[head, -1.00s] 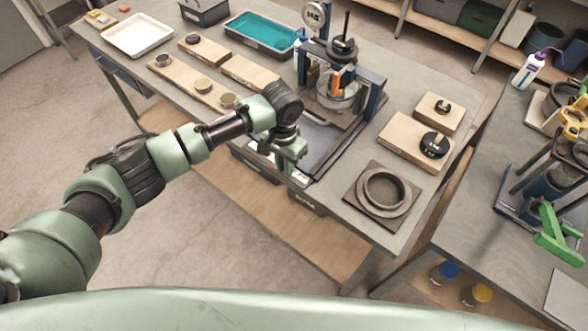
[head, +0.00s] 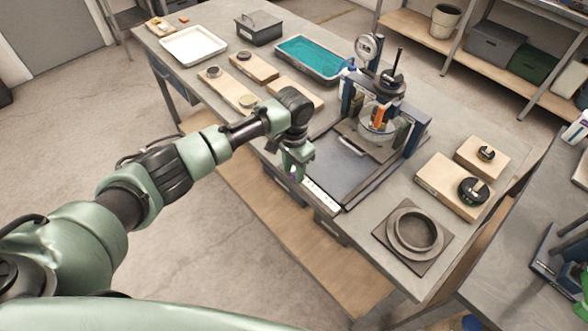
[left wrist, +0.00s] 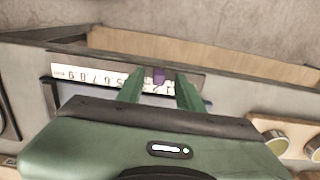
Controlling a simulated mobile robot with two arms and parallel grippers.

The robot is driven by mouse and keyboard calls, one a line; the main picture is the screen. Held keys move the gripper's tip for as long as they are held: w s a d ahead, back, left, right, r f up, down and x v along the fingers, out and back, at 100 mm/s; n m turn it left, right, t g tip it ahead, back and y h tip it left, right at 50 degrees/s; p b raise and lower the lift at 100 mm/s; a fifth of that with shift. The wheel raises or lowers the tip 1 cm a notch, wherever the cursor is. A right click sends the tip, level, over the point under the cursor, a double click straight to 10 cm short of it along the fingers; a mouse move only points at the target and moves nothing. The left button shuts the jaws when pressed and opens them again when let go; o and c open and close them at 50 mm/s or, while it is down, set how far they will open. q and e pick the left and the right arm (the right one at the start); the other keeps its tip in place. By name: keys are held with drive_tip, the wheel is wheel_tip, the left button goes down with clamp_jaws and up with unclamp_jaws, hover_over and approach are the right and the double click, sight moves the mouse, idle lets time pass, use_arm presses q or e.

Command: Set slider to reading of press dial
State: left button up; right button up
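The press (head: 378,125) stands on the table, its round white dial (head: 368,47) at the top; the reading is too small to make out. A numbered white scale strip (head: 318,190) runs along the front edge below the press. In the left wrist view the strip (left wrist: 80,75) carries several digits, upside down, and a small purple slider knob (left wrist: 158,76). My left gripper (head: 297,170) is over the strip at the table's front edge. In the left wrist view its green fingers (left wrist: 159,90) are apart, one on each side of the knob, with visible gaps. My right gripper is not in view.
A ring on a dark square plate (head: 415,232) lies right of the press front. Wooden boards with black knobs (head: 453,187) lie behind it. A teal tray (head: 310,58), a white tray (head: 193,45) and a grey box (head: 259,29) stand at the back left.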

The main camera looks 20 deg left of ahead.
sight(294, 173)
use_arm(q)
wheel_tip(294, 173, up, 8)
drive_tip(key=shift+f+b, duration=0.1)
drive_tip(key=shift+b, duration=0.7)
